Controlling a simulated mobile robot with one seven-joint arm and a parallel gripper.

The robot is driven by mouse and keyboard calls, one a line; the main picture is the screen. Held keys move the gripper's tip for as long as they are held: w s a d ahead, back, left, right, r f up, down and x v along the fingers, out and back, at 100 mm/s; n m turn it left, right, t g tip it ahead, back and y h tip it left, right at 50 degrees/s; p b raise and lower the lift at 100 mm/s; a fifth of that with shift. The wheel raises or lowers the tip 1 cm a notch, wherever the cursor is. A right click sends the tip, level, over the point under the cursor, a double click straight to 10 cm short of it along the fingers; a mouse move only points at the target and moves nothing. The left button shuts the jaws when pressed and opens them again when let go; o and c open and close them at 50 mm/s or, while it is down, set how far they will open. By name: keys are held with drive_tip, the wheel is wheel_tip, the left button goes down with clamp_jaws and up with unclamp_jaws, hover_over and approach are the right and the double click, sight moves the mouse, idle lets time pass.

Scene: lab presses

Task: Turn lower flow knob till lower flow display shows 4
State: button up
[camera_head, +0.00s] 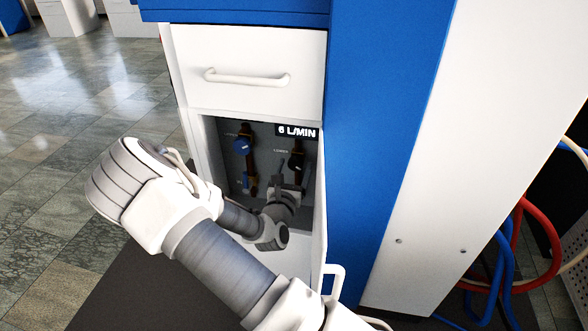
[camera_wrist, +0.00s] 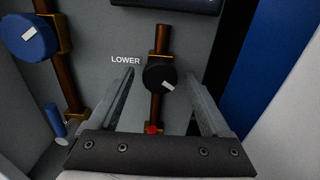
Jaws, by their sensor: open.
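The lower flow knob is a black round knob (camera_wrist: 160,77) with a white mark, on a brown pipe beside the word LOWER. In the head view the black knob (camera_head: 296,161) sits inside the open cabinet recess. The lower flow display (camera_head: 297,131) above it reads 6 L/MIN. My gripper (camera_wrist: 160,85) is open, with one finger on each side of the black knob in the wrist view. Whether the fingers touch the knob, I cannot tell. In the head view my gripper (camera_head: 287,172) reaches into the recess, partly hidden by its own wrist.
A blue knob (camera_wrist: 28,38) on another pipe is to the left; it also shows in the head view (camera_head: 242,146). A white drawer (camera_head: 250,70) is above the recess. The open cabinet door (camera_head: 320,215) stands close on the right.

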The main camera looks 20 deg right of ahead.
clamp_jaws()
drive_tip(key=shift+m, duration=0.3)
drive_tip(key=m+p, duration=0.2)
drive_tip(key=shift+r+m, duration=0.1)
drive_tip(key=shift+m, duration=0.2)
drive_tip(key=shift+a+m+p, duration=0.1)
drive_tip(key=shift+m+p, duration=0.25)
drive_tip(key=shift+m, duration=1.85)
unclamp_jaws()
